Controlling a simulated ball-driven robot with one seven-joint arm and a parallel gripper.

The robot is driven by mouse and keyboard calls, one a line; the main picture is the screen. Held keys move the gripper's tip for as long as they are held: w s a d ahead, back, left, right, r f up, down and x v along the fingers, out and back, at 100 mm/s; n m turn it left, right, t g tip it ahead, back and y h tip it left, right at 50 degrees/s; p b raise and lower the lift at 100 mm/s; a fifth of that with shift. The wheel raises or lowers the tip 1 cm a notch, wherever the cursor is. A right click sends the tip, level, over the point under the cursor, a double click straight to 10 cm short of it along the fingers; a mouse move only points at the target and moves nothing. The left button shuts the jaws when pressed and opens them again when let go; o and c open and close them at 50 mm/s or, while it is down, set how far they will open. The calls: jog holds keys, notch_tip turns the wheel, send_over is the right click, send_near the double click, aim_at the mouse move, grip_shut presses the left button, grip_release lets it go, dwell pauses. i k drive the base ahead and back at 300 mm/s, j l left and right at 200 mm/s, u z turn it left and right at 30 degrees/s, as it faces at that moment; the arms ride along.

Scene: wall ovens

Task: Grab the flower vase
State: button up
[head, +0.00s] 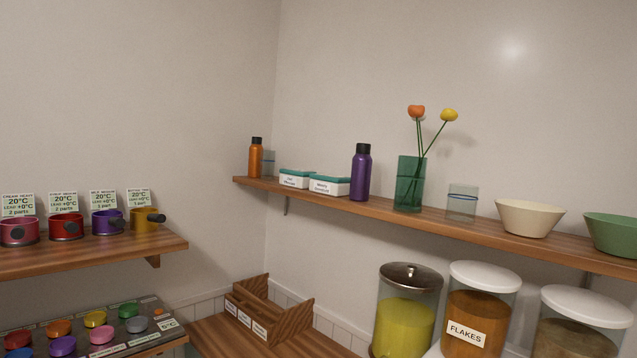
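The flower vase (409,184) is a tall green, see-through glass vessel. It stands upright on the wooden wall shelf (370,206), right of the picture's middle. Two flowers on thin green stems rise from it, one orange (416,111) and one yellow (449,115). My gripper does not show in the head view, and nothing is seen touching the vase.
A purple bottle (361,172) stands left of the vase, and a clear glass (461,203) stands close on its right. A cream bowl (529,218) and a green bowl (612,235) are farther right. Large jars (407,310) stand below the shelf. A lower shelf (90,250) holds colored pots.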

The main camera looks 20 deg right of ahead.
aim_at(409, 186)
jog(key=i+j, duration=0.1)
jog(key=i, duration=0.4)
jog(key=i+j, duration=0.1)
jog(key=i, duration=0.4)
jog(key=i+j+z, duration=0.1)
jog(key=i+z, duration=0.2)
jog(key=z, duration=0.2)
jog(key=i+j+z, duration=0.25)
jog(key=z, duration=0.2)
jog(key=i+j+z, duration=0.25)
jog(key=z, duration=0.25)
